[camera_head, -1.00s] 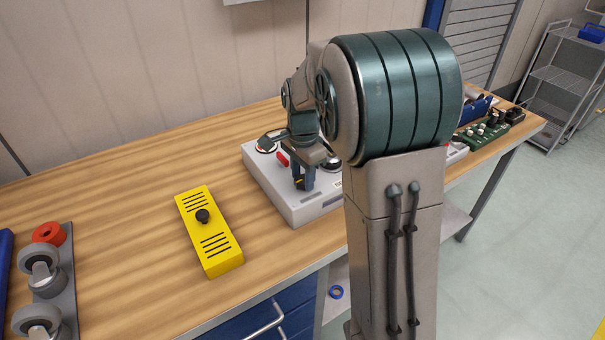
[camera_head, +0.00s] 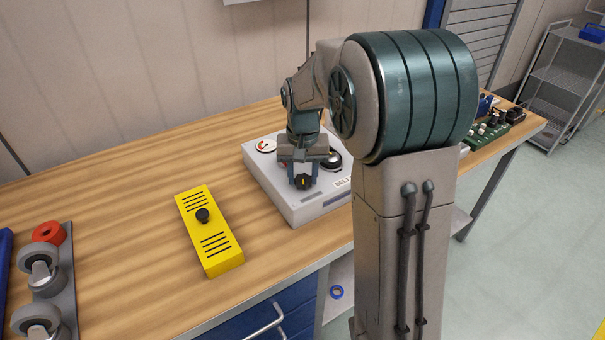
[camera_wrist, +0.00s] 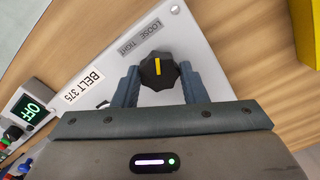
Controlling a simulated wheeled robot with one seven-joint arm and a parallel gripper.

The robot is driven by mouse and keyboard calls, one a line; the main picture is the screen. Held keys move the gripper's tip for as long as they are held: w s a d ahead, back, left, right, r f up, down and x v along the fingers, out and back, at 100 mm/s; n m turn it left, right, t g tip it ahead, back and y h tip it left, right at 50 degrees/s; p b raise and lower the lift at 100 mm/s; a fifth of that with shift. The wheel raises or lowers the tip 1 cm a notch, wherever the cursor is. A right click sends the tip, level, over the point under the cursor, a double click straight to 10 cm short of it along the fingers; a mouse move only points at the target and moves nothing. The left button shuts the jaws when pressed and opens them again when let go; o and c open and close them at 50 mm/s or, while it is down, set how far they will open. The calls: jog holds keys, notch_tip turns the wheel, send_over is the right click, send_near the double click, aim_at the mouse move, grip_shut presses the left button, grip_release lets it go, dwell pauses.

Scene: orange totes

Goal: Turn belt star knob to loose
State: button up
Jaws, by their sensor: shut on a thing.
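The star knob (camera_wrist: 158,72) is black with a yellow pointer line, which points up in the wrist view. It stands on a light grey panel (camera_wrist: 190,40) that has a LOOSE/TIGHT label (camera_wrist: 140,37) above and left of the knob. My gripper (camera_wrist: 157,80) is shut on the knob, one finger on each side. In the head view the knob (camera_head: 302,182) shows dark below my gripper (camera_head: 302,177) at the front of the grey box (camera_head: 313,208). The far side of the box is partly hidden by my arm.
A yellow box with a black knob (camera_head: 210,231) lies left of the grey box on the wooden bench (camera_head: 130,190). Casters (camera_head: 38,263) lie at the far left. Bare bench lies between.

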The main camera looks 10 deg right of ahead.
aim_at(303, 180)
jog(key=n, duration=0.6)
dwell(0.7)
jog(key=o, duration=1)
notch_tip(303, 180, up, 14)
jog(key=shift+f, duration=0.1)
jog(key=shift+s, duration=0.15)
jog(key=s+f+m+t, duration=0.1)
jog(key=s+f, duration=0.2)
jog(key=s, duration=0.4)
jog(key=s+f+m+t, duration=0.1)
jog(key=s+f, duration=0.1)
jog(key=s, duration=0.5)
jog(key=s+f+m, duration=0.1)
jog(key=s+f, duration=0.2)
jog(key=s, duration=0.4)
jog(key=shift+s+f+m+t, duration=0.1)
jog(key=shift+f+m+t, duration=0.2)
jog(key=shift+f+t, duration=0.1)
